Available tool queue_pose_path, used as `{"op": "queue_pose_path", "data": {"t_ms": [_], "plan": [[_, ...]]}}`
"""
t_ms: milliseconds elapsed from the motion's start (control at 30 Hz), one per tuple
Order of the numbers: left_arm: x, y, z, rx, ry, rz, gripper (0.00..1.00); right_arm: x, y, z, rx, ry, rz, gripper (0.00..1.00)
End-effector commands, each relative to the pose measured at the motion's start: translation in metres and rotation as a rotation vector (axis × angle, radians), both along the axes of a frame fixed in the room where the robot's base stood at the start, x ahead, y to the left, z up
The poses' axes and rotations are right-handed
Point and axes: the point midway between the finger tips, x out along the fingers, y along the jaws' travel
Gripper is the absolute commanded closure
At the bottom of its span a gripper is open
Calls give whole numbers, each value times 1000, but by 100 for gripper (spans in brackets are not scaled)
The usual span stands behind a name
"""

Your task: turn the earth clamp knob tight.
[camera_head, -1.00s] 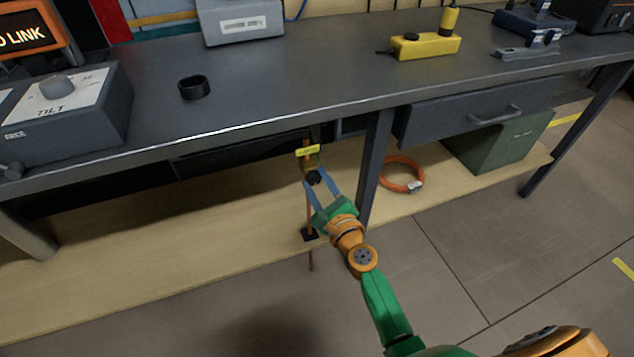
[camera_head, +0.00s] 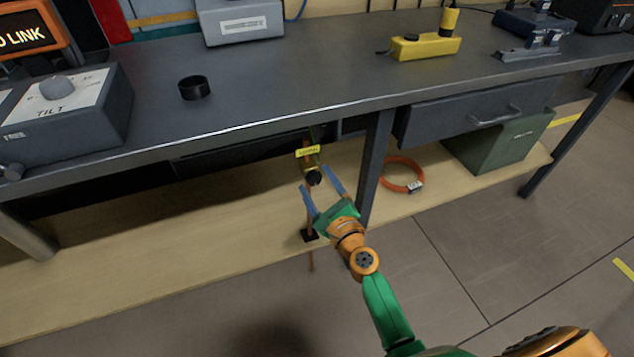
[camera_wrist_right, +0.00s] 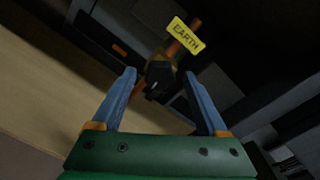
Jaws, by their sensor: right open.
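The earth clamp knob (camera_head: 313,178) is a small black knob below a yellow label (camera_head: 308,152) at the bench's front edge, on a copper rod (camera_head: 309,210). In the right wrist view the black knob (camera_wrist_right: 158,84) lies between and beyond the fingertips, and the label (camera_wrist_right: 185,39) reads EARTH. My right gripper (camera_head: 319,178), with blue fingers and a green body, is open with a finger on each side of the knob in the picture. Gaps show between the fingers and the knob in the wrist view (camera_wrist_right: 158,86). My left gripper is out of view.
The grey bench top (camera_head: 270,85) overhangs the clamp. A bench leg (camera_head: 374,165) stands close to the right of the gripper. A wooden lower shelf (camera_head: 150,250) runs below. An orange cable coil (camera_head: 402,160) and a green box (camera_head: 500,140) lie farther right.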

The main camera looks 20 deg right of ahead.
Motion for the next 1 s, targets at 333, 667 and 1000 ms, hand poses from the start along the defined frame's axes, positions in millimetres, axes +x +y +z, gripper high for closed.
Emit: {"op": "queue_pose_path", "data": {"t_ms": [333, 667, 1000], "plan": [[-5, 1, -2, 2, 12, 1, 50, -61, -4, -1, 0, 3, 0, 24], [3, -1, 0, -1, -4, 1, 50, -66, -5, 1, 0, 1, 1, 24], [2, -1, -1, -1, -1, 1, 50, -85, 8, -98, -478, 209, 129, 24]]}}
